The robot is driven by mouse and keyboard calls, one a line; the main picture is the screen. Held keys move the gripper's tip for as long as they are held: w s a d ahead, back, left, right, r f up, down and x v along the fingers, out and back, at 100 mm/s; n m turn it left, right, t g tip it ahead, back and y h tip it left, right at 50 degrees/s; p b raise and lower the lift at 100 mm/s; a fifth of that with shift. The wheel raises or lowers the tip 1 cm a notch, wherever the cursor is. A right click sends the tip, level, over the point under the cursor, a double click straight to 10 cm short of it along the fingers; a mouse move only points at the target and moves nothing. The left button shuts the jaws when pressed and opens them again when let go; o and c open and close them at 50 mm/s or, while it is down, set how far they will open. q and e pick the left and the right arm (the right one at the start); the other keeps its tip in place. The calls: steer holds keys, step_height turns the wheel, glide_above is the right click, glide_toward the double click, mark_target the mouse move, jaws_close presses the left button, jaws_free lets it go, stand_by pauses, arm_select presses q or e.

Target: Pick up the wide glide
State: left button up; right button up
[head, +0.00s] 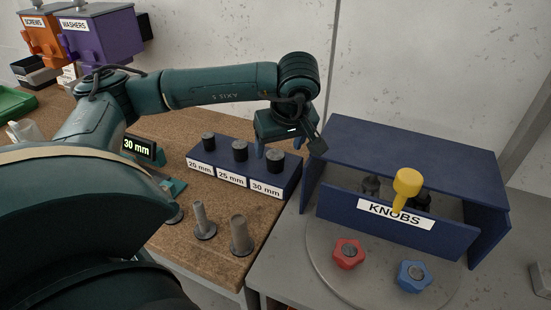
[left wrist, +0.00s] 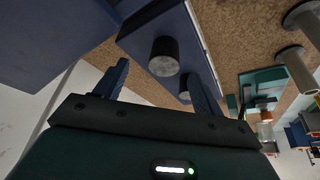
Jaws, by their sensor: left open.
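The wide glide (head: 276,158), a dark round piece, stands on the blue rack (head: 232,184) above the "30 mm" label, at the rack's right end. Two narrower dark glides stand at "25 mm" (head: 240,147) and "20 mm" (head: 208,140). My left gripper (head: 278,147) is open and empty just over the wide glide. In the left wrist view the wide glide (left wrist: 164,60) shows between and just beyond the open fingers (left wrist: 158,72), with no contact visible. My right gripper is not in view.
A blue box labelled "KNOBS" (head: 340,205) stands close to the right of the rack, with a yellow knob (head: 408,182) at its front. Red (head: 348,253) and blue (head: 414,276) knobs lie before it. Grey posts (head: 241,236) stand in front of the rack. A display (head: 138,147) reads 30 mm.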

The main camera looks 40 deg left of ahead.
mark_target(276, 155)
arm_select(q)
steer(key=x, duration=0.4)
steer(key=shift+s+f+p, duration=0.2)
steer(key=shift+s+p, duration=0.05)
steer(key=shift+p, duration=0.05)
steer(key=shift+c, duration=0.2)
steer(key=c, duration=1)
